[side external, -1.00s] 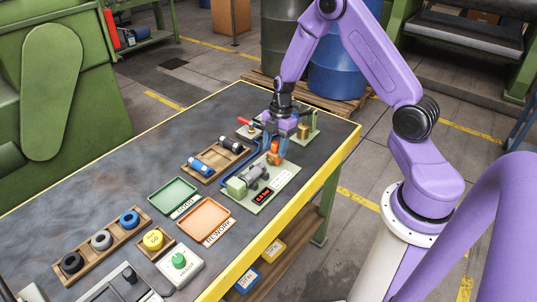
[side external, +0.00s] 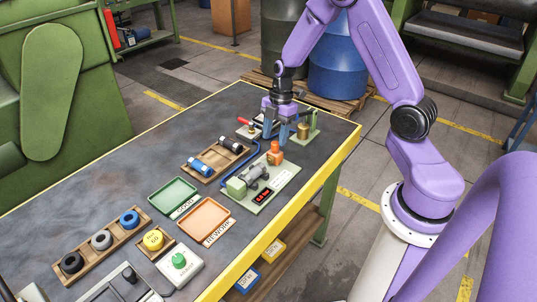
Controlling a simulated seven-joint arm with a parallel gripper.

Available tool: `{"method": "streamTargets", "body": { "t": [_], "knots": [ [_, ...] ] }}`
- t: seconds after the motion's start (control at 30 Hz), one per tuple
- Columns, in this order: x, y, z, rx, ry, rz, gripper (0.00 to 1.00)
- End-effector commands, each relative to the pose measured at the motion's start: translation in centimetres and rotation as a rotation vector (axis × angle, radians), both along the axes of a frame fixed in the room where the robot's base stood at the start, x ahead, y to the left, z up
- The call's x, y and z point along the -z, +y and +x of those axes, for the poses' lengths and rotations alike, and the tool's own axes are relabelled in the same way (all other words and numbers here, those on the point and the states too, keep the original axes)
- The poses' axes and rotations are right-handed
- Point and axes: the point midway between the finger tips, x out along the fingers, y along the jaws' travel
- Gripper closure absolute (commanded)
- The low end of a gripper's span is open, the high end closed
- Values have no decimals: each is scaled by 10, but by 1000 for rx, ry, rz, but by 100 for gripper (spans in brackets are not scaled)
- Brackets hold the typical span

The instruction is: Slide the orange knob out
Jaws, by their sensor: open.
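The orange knob (side external: 274,154) stands at the far end of a pale green fixture plate (side external: 287,179) near the right part of the table. A small grey-green device (side external: 247,180) and a red-digit display (side external: 263,198) sit on the same plate. My gripper (side external: 275,136) points down just above and behind the knob, with its blue fingers apart. It looks empty. The knob shows clear of the fingers, though the exact gap between them is hard to tell at this size.
A red-handled clamp (side external: 246,123) and a brass piece on a green stand (side external: 303,131) are close to my gripper. A wooden tray (side external: 208,174) with dark and blue cylinders lies left. Green (side external: 175,184) and orange (side external: 228,213) trays lie nearer the camera.

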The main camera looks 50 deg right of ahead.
Motion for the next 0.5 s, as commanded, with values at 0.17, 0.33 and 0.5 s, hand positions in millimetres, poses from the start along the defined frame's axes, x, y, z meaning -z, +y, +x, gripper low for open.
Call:
{"method": "streamTargets", "body": {
  "t": [0.17,0.33,0.5],
  "knots": [
    [-15,0,0,0,-3,0,49],
    [-29,0,0,-1,-1,0,49],
    [-37,0,0,0,0,0,49]
  ]
}}
